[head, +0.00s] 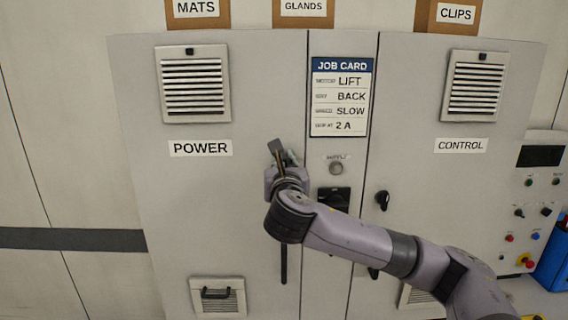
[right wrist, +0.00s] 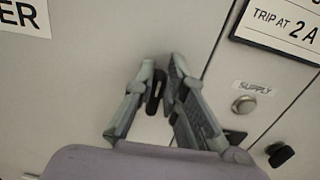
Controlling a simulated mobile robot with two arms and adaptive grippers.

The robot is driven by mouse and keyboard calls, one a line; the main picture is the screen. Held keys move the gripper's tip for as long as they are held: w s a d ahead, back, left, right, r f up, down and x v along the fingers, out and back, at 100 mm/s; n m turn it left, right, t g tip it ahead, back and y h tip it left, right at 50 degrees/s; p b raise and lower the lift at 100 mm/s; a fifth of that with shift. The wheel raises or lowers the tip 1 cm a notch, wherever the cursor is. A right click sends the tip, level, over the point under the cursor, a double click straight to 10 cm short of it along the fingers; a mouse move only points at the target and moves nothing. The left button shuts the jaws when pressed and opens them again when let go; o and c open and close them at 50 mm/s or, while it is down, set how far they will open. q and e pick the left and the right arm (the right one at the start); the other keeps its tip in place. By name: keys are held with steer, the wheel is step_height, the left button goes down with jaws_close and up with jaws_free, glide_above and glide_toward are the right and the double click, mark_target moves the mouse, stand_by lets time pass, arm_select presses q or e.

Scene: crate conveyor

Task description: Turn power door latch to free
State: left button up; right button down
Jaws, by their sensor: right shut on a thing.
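The power door is the grey left cabinet door (head: 190,200) under the POWER label (head: 200,148). Its latch (right wrist: 154,96) is a small black knob, seen in the right wrist view between the two fingers, slightly tilted. My right gripper (head: 280,155) is at the right edge of this door; it also shows in the right wrist view (right wrist: 160,88), with its fingers closed on the latch. In the head view the gripper hides most of the latch. My left gripper is not in view.
A job card (head: 340,97) hangs on the middle panel, above the SUPPLY lamp or button (head: 336,168) and a black switch (head: 334,197). The control door has its own black latch (head: 382,200). A control box (head: 530,200) stands at the right.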

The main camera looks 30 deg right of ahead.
steer(key=shift+d+m, duration=0.1)
steer(key=shift+m, duration=0.4)
steer(key=shift+s+d+f+m+b, duration=0.3)
steer(key=shift+m+b, duration=0.55)
steer(key=shift+m, duration=1.95)
steer(key=shift+s+d+f+m+b, duration=0.1)
steer(key=shift+d+f+m+b, duration=0.6)
steer(key=shift+m, duration=2.1)
steer(key=shift+s+a+f+m+b, duration=0.15)
steer(key=shift+m+b, duration=0.9)
steer(key=shift+m, duration=1.75)
steer(key=shift+d, duration=0.1)
steer(key=c, duration=1.6)
jaws_free()
steer(key=shift+s, duration=0.1)
steer(key=shift+c, duration=0.2)
